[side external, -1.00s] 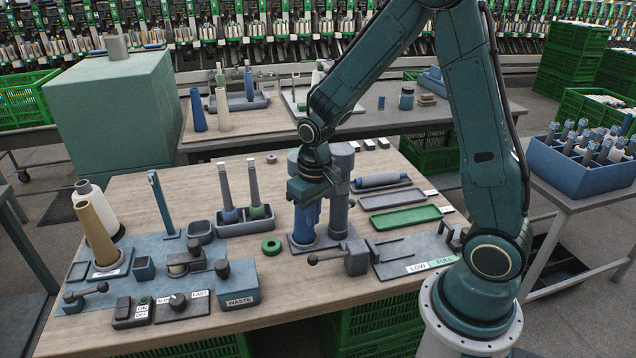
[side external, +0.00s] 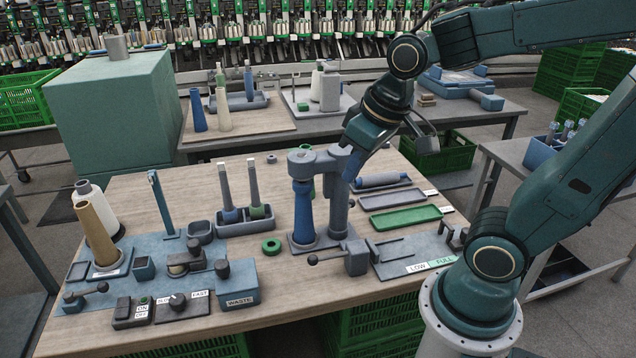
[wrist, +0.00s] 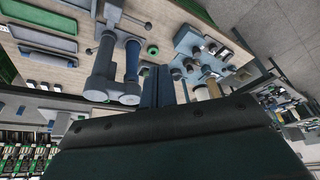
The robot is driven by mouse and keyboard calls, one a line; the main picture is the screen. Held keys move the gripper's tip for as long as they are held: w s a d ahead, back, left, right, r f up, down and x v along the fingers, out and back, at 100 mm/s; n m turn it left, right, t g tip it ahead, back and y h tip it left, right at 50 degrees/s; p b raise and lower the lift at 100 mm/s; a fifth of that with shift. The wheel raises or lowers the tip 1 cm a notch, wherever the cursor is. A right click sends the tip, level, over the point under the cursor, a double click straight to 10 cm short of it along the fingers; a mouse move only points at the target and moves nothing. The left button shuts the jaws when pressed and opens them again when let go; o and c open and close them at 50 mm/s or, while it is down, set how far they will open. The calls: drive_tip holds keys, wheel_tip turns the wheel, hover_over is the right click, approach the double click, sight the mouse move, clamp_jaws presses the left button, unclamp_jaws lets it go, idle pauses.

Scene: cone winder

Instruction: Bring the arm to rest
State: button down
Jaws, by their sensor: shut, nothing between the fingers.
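My gripper (side external: 350,172) is raised above the wooden table (side external: 150,195), its fingers pointing down and left. In the side view its tip overlaps the grey post (side external: 339,205) of the stand, and I cannot tell the gap between them. In the wrist view my gripper (wrist: 163,85) shows two fingers close together with nothing between them. A blue cone (side external: 303,212) stands upright in the stand, beside the grey post. It also shows in the wrist view (wrist: 132,60), to the left of the fingers.
A green tray (side external: 406,218) and a grey tray (side external: 392,199) lie right of the stand. A green ring (side external: 271,247) lies left of it. A tan cone (side external: 97,232) stands at far left. A blue waste bin (side external: 240,283) stands at the front. A back table (side external: 440,110) holds more parts.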

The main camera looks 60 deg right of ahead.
drive_tip(key=s+a+r+t, duration=0.1)
drive_tip(key=s+r, duration=0.2)
drive_tip(key=s, duration=0.3)
drive_tip(key=shift+s+n, duration=0.15)
drive_tip(key=shift+n, duration=0.25)
